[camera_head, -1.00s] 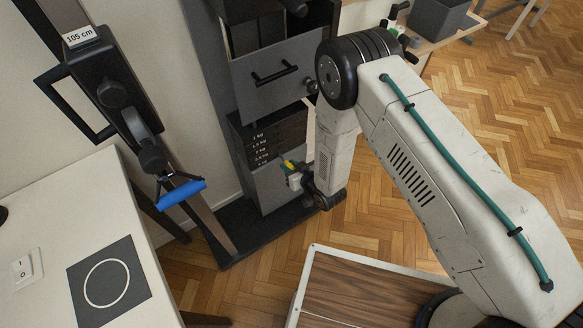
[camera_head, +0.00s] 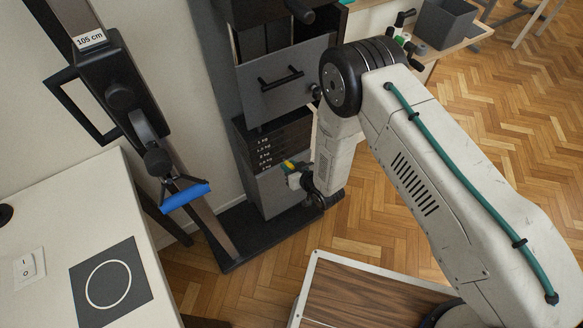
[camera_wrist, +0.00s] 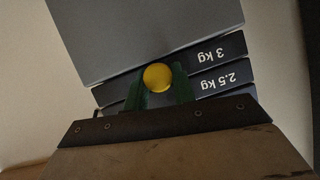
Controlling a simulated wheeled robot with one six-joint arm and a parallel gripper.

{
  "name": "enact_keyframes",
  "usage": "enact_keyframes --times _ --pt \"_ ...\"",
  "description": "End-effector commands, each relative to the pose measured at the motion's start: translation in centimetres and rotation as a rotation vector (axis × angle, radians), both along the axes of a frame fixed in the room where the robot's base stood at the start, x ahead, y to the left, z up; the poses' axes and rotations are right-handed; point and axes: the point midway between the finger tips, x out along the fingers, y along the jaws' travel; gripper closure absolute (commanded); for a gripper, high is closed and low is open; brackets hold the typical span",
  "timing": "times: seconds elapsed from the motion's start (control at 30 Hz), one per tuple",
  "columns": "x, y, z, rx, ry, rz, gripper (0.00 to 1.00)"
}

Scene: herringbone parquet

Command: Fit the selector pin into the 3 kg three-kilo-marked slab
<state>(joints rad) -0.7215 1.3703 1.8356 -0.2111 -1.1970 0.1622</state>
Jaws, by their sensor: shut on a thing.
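The 3 kg slab (camera_wrist: 218,56) is a dark plate at the end of the stack; its label reads upside down in the wrist view. The 2.5 kg slab (camera_wrist: 226,80) lies against it. The selector pin (camera_wrist: 157,77) shows its round yellow knob, also visible in the head view (camera_head: 289,164). My gripper (camera_wrist: 163,88) is shut on the pin with its green fingers at either side of the knob. In the head view my gripper (camera_head: 294,173) is close in front of the lower slabs. The pin's shaft and the slab's hole are hidden behind the knob and fingers.
A grey panel (camera_head: 279,190) lies below the stack, and a grey front with a black handle (camera_head: 281,78) above it. A post with a blue grip (camera_head: 186,196) stands left. A white table (camera_head: 50,235) is at lower left. Parquet (camera_head: 385,215) is open to the right.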

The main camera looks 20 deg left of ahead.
Motion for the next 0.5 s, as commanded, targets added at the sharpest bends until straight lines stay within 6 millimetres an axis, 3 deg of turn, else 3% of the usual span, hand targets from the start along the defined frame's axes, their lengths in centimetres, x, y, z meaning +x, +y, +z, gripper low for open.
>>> enact_keyframes --times 0.37,0.4,0.47,0.5 --pt "0.58 0.7 0.0 0.0 0.0 0.0 0.96" --pt "0.57 0.69 0.0 -0.001 0.001 0.0 0.66" --pt "0.56 0.68 -0.01 -0.001 0.001 0.0 0.49" --pt "0.57 0.68 0.0 -0.001 0.001 0.0 0.49"
